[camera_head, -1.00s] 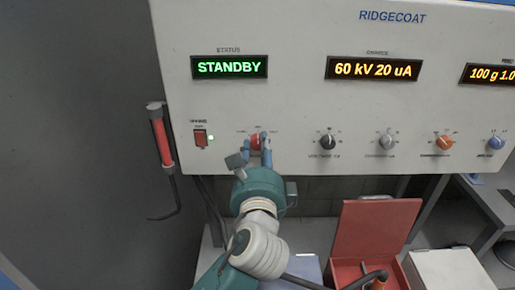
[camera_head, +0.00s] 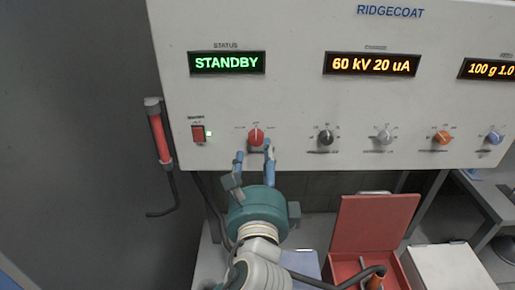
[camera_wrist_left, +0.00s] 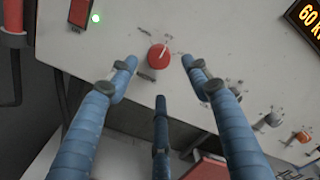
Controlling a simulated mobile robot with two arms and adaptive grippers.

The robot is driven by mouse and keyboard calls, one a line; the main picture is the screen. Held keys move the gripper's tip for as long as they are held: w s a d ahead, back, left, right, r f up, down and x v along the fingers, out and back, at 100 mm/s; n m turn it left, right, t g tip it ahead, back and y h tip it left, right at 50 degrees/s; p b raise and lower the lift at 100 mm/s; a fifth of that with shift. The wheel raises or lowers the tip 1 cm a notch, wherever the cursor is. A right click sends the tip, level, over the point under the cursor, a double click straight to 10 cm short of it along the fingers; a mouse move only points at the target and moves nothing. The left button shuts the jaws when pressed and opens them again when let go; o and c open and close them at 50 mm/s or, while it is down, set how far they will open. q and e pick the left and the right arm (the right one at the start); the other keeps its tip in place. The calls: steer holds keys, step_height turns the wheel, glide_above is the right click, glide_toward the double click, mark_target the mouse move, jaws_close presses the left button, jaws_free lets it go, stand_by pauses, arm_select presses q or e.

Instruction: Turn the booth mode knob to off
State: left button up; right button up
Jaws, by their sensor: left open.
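The red booth mode knob (camera_head: 256,137) sits on the pale control panel (camera_head: 300,95), below the green STANDBY display (camera_head: 227,62). Its pale pointer line is upright in the head view, toward the top label; the label words are too small to read. The knob also shows in the left wrist view (camera_wrist_left: 158,57), with its line tilted up and right. My left gripper (camera_head: 254,158) is open and empty just below and in front of the knob. Its blue fingers, also in the left wrist view (camera_wrist_left: 160,68), are apart from the knob. My right gripper is not in view.
A red rocker switch (camera_head: 198,133) with a lit lamp is left of the knob. A black knob (camera_head: 326,138) and several others line up to the right. A red-handled tool (camera_head: 160,138) hangs at the panel's left edge. An open red box (camera_head: 375,235) stands below.

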arm_select(q)
steer(key=s, duration=0.6)
steer(key=shift+s, duration=0.2)
steer(key=shift+f, duration=0.1)
